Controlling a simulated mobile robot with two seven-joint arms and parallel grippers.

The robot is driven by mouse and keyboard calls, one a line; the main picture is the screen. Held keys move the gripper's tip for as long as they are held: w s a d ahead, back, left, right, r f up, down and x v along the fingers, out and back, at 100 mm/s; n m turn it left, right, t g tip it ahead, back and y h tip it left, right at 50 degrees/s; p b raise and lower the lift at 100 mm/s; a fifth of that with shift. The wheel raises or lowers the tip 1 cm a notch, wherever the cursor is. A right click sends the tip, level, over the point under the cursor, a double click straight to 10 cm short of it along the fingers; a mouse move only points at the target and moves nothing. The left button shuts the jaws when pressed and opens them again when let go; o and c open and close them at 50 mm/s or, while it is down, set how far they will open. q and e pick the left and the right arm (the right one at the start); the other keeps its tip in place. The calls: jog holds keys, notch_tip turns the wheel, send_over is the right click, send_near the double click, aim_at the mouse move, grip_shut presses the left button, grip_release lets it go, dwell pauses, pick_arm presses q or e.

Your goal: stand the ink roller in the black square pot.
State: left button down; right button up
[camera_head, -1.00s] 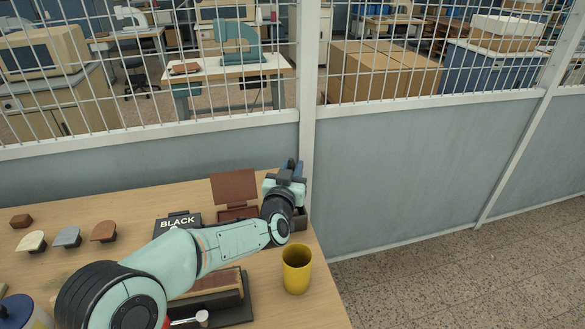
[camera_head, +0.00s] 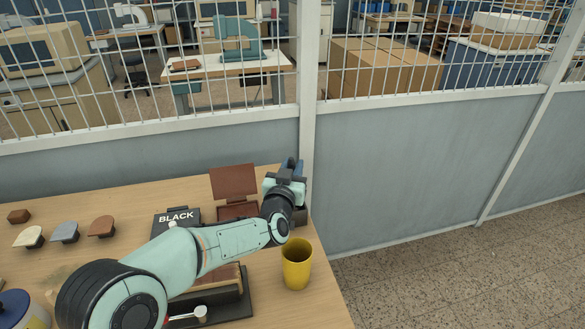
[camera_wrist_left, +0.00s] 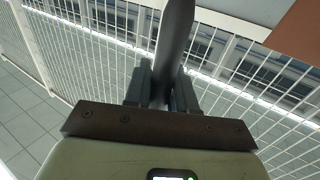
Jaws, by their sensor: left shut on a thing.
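My left gripper (camera_head: 289,168) is raised over the far right corner of the wooden table. In the left wrist view its fingers (camera_wrist_left: 162,88) are shut on a smooth dark grey handle-like piece (camera_wrist_left: 175,40), which I take for the ink roller; its far end runs out of the frame. In the head view the roller is not clearly visible. A dark form (camera_head: 301,215) stands at the table's right edge, behind my left wrist. It may be the black square pot, but my arm hides most of it. My right gripper is not in view.
A yellow cup (camera_head: 296,265) stands near the right edge. A box marked BLACK (camera_head: 177,217), a brown open-lidded case (camera_head: 233,182) and several stamps (camera_head: 65,232) are on the table (camera_head: 120,195). A grey partition (camera_head: 400,160) with wire mesh rises behind.

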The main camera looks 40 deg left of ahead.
pick_arm(q)
jog(key=shift+f, duration=0.2)
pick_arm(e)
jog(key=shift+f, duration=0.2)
pick_arm(q)
jog(key=c, duration=0.9)
grip_release()
jog(key=shift+o, duration=0.2)
notch_tip(320, 180, up, 20)
jog(key=p, duration=0.8)
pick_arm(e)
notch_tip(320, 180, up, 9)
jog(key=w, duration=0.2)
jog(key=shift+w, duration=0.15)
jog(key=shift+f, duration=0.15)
